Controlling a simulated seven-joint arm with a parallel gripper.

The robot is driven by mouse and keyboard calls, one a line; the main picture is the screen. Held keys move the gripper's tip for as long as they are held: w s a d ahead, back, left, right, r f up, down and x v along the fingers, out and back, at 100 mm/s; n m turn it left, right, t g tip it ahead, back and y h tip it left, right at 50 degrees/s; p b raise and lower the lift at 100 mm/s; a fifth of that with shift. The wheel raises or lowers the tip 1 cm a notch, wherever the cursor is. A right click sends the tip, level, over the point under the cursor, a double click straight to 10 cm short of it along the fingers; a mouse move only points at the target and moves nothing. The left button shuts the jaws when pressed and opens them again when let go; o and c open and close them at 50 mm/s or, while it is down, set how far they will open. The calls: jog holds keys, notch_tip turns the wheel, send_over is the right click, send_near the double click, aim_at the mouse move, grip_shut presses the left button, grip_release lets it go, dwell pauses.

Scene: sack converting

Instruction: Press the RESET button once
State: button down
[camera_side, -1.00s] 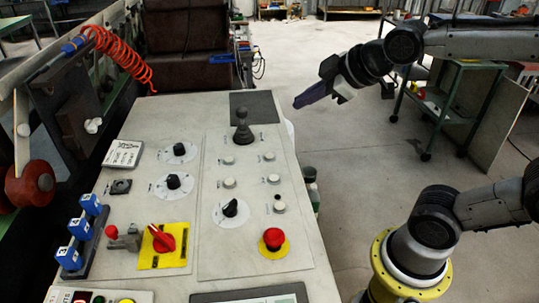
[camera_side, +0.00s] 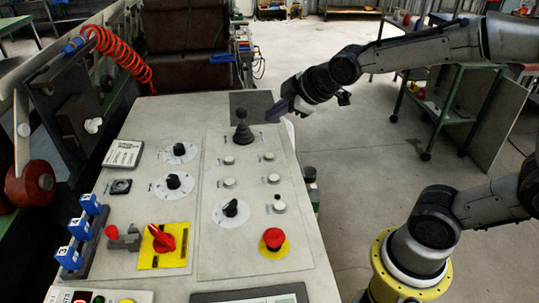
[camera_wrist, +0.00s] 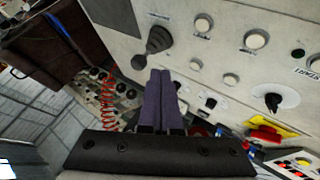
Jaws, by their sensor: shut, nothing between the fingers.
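Several round pale push buttons sit on the grey control panel (camera_side: 215,262). In the side view they include an upper right button (camera_side: 268,156), an upper left button (camera_side: 228,160), a middle right button (camera_side: 273,179) and a lower right button (camera_side: 279,206). Their labels are too small to read, so I cannot tell which is RESET. My gripper (camera_side: 274,113) is shut and empty, above the panel's far right end near the black joystick (camera_side: 242,134). In the wrist view, my gripper's purple fingers (camera_wrist: 160,75) are together, with pale buttons (camera_wrist: 203,24) beyond them.
A red mushroom button (camera_side: 273,238) on yellow and a red rotary switch (camera_side: 165,240) are at the panel's near part. Black dials (camera_side: 173,181) stand at its middle. Blue numbered blocks (camera_side: 80,228) line the left edge. A green cart (camera_side: 455,95) stands at right.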

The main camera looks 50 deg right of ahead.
jog(key=shift+f, duration=4.25)
jog(key=shift+f, duration=0.1)
jog(key=shift+f, duration=0.35)
jog(key=shift+f, duration=0.5)
jog(key=shift+r, duration=0.85)
jog(key=shift+r, duration=2.55)
